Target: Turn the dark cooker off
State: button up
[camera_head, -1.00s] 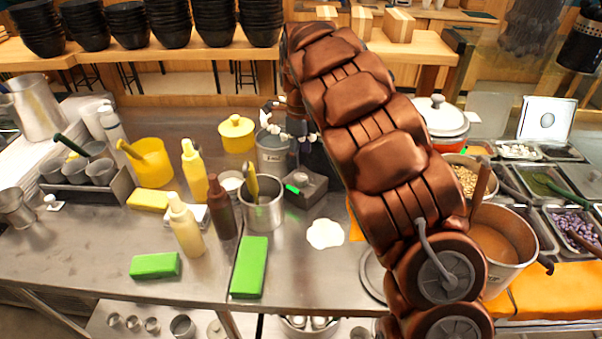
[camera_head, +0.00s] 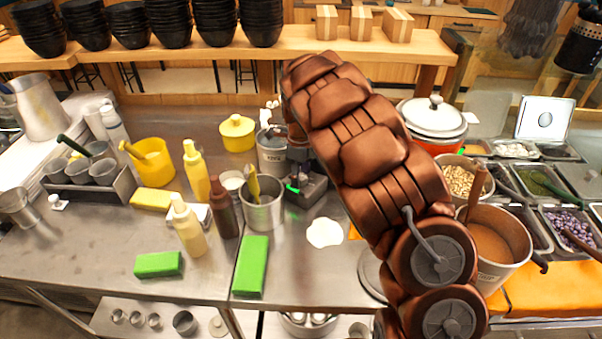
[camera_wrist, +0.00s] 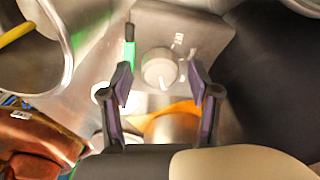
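The dark cooker (camera_head: 308,190) stands on the steel counter, partly hidden behind my arm, with a small green light on its left side in the head view. In the wrist view its grey front panel (camera_wrist: 196,28) carries a round pale knob (camera_wrist: 158,66) with a white pointer mark toward the bottom of the picture. A bright green strip (camera_wrist: 130,52) shows left of the knob. My gripper (camera_wrist: 160,88) is open, its two dark fingers on either side of the knob and apart from each other. I cannot tell whether the fingers touch it.
A steel pot (camera_head: 262,212) with a yellow handle stands just left of the cooker. A lidded steel container (camera_head: 271,155) is behind it. A white blob (camera_head: 324,232) lies in front. A pot of brown liquid (camera_head: 497,245) is at right. Squeeze bottles (camera_head: 188,228) stand at left.

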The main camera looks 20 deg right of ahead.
jog(key=c, duration=1)
